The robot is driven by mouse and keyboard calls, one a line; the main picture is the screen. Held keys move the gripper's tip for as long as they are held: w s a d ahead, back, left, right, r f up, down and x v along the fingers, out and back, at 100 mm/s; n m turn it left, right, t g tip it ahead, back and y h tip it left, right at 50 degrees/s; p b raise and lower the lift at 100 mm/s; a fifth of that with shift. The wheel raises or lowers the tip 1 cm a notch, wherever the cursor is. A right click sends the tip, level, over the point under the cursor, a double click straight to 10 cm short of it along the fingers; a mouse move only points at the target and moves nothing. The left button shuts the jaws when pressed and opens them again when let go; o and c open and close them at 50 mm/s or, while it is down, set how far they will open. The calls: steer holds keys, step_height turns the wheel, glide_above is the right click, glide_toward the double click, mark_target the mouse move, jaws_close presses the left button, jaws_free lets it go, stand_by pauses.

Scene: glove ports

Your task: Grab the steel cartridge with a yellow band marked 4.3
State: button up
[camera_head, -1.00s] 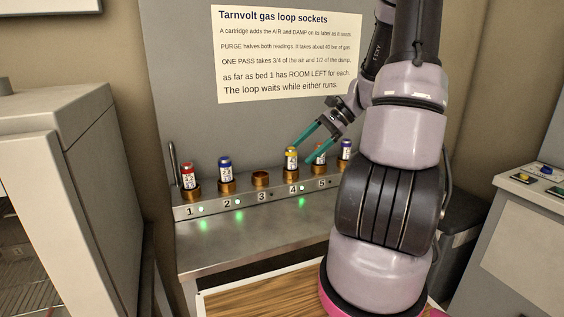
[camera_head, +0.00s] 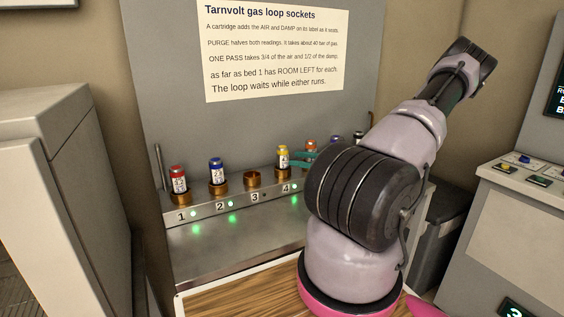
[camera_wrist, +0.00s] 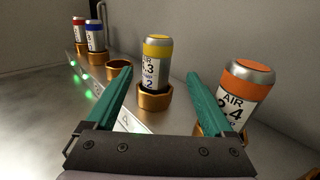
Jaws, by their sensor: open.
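The steel cartridge with a yellow band (camera_head: 283,158) stands upright in the brass socket numbered 4. In the wrist view this cartridge (camera_wrist: 156,68) shows a label with AIR, a reading ending in .3 and a blue 2 below. My gripper (camera_wrist: 158,75) is open, with one teal finger to each side of the cartridge in the picture. I cannot tell whether the fingertips reach past it. Nothing is held. In the head view my gripper (camera_head: 302,160) shows as teal fingers just right of the cartridge, partly hidden by my arm.
An orange-banded cartridge (camera_wrist: 240,90) stands close to my right finger. The empty third socket (camera_head: 252,179) lies left of the yellow one. A blue cartridge (camera_head: 216,170) and a red cartridge (camera_head: 178,179) stand further left. A grey wall with a sign (camera_head: 272,55) rises behind.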

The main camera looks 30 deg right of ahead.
mark_target(283, 158)
steer(key=shift+x, duration=3.1)
steer(key=shift+s+a+f, duration=0.1)
steer(key=shift+s, duration=0.05)
jaws_close()
